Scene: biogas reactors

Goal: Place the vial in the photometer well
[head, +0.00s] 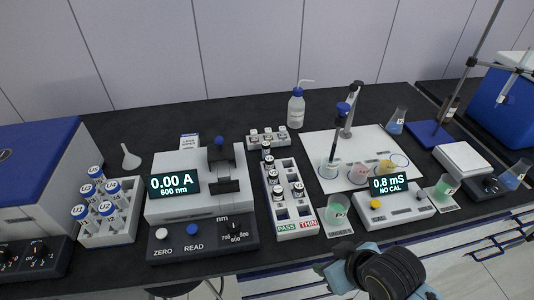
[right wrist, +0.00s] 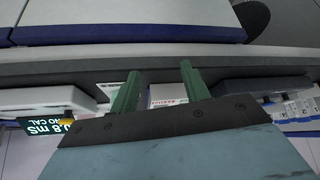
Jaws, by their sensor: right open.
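The photometer (head: 200,205) stands left of centre, its display reading 0.00 A, 600 nm. A dark holder (head: 224,172) sits on its top; I cannot see clearly into its well. Which vial is meant, I cannot tell. My right gripper (head: 342,248) is at the table's front edge, right of and nearer than the rack. In the right wrist view its green fingers (right wrist: 160,88) are apart with nothing between them. My left gripper is out of view.
A conductivity meter (head: 402,203) reading 0.8 mS and a green beaker (head: 337,208) stand near the right gripper. A rack of blue-capped tubes (head: 112,227) is at left. A white tray (head: 318,150) with beakers and a probe stand is behind the meter.

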